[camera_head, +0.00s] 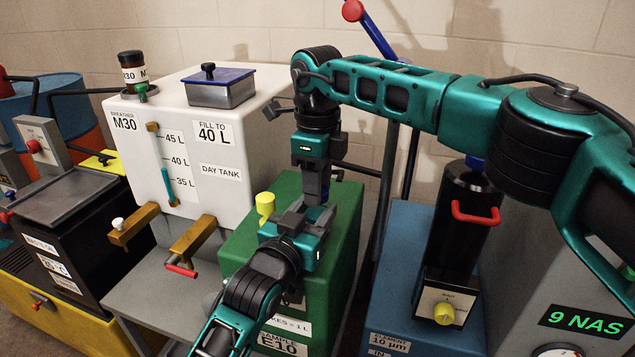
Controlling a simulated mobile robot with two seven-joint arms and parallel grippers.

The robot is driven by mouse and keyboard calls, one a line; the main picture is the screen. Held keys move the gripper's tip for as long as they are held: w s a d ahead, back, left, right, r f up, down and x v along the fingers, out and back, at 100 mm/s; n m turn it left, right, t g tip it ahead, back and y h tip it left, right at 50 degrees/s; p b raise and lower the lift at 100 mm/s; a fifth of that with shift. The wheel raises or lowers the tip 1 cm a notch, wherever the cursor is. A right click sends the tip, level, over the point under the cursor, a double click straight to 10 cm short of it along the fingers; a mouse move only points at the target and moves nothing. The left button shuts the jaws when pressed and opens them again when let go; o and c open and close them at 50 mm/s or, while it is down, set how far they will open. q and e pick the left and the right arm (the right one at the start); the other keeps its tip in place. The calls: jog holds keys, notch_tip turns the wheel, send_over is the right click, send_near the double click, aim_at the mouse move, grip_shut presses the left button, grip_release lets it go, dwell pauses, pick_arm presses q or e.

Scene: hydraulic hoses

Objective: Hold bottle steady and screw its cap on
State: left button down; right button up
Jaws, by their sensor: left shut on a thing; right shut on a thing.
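My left gripper (307,216) reaches up from the bottom over the green cabinet (345,215) and is shut on the bottle. The bottle is almost wholly hidden between its dark fingers. My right gripper (317,192) comes down from above, directly over the left one, and is shut on the cap. A small blue sliver (324,191) between its fingers looks like the cap. The two grippers nearly meet. I cannot tell whether the cap touches the bottle's neck or how it is seated.
A yellow knob (265,205) stands on the cabinet just left of the grippers. A white day tank (185,150) with a blue-lidded box (219,88) stands behind left. A black filter canister (465,215) with a red handle stands at right, on a blue cabinet (415,265).

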jog(key=m, duration=0.7)
jog(key=shift+m, duration=0.4)
jog(key=m, duration=0.5)
jog(key=shift+m, duration=0.4)
jog(key=o, duration=1.2)
jog(key=shift+o, duration=0.2)
notch_tip(320, 180, up, 12)
pick_arm(q)
jog(key=shift+c, duration=2.2)
grip_release()
